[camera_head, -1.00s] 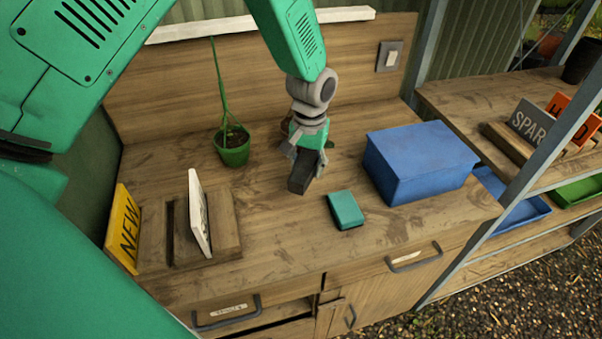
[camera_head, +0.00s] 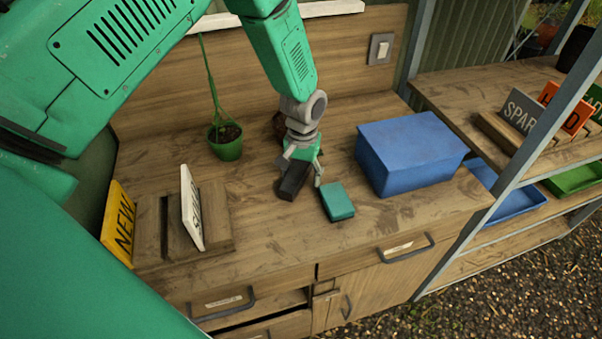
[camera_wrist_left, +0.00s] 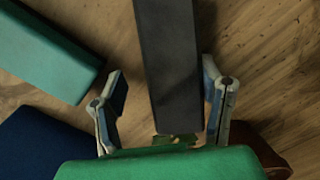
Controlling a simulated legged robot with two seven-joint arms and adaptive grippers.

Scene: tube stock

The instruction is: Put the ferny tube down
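I see no tube that I can clearly call ferny. A dark grey, square-sided bar (camera_head: 294,181) lies on the wooden bench under my left gripper (camera_head: 301,172). In the left wrist view the bar (camera_wrist_left: 168,65) runs between the two fingers (camera_wrist_left: 165,95), with gaps on both sides. My left gripper is open. A small green patch (camera_wrist_left: 175,140) shows at the bar's near end; I cannot tell what it belongs to. A teal box (camera_head: 337,201) lies just right of the gripper; it also shows in the left wrist view (camera_wrist_left: 45,50). My right gripper is not in view.
A blue box (camera_head: 412,153) stands at the right of the bench. A green pot (camera_head: 226,148) with a tall stem stands at the left, near a wooden rack (camera_head: 217,218) with signs. A brown pot (camera_head: 279,124) is partly hidden behind my gripper. The front middle is clear.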

